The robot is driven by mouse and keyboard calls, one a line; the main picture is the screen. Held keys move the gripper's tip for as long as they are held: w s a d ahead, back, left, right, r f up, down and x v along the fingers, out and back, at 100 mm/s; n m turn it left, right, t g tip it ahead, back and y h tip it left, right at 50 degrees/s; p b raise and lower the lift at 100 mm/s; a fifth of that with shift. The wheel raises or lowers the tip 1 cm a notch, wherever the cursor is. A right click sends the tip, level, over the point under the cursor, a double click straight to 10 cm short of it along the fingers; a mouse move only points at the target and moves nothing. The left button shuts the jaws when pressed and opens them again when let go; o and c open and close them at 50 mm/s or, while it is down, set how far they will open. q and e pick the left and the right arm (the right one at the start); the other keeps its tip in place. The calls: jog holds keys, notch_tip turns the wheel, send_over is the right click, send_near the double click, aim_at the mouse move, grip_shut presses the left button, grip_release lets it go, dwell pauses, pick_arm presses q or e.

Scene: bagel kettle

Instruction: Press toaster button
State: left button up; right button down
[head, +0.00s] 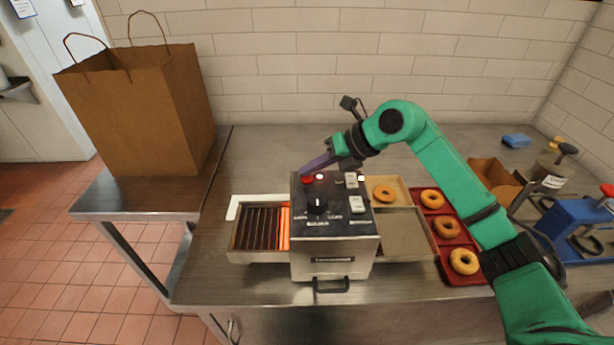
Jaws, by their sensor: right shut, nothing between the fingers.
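The toaster (334,247) is a steel box with a dark control panel on top, standing on the steel counter. A red button (308,180) sits at the panel's far left corner, near a black knob (317,204). White switches (356,204) are on the panel's right side. My right gripper (306,171) is shut and empty. Its purple fingertips are over the far left corner of the panel, right by the red button. I cannot tell whether they touch it. The slatted rack (262,228) on the toaster's left glows orange. My left gripper is not in view.
A red tray (452,272) with several bagels is right of the toaster. One bagel (384,192) lies on the tan board behind. A brown paper bag (137,115) stands at the left. A blue device (579,235) and a wooden box (494,180) are at the right.

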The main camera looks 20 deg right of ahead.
aim_at(312, 180)
jog(key=shift+f+b, duration=0.3)
jog(key=shift+f, duration=0.15)
jog(key=shift+r, duration=0.15)
jog(key=shift+r+p, duration=0.35)
jog(key=shift+p, duration=0.1)
notch_tip(312, 180, up, 6)
jog(key=p, duration=0.5)
jog(key=shift+r, duration=0.1)
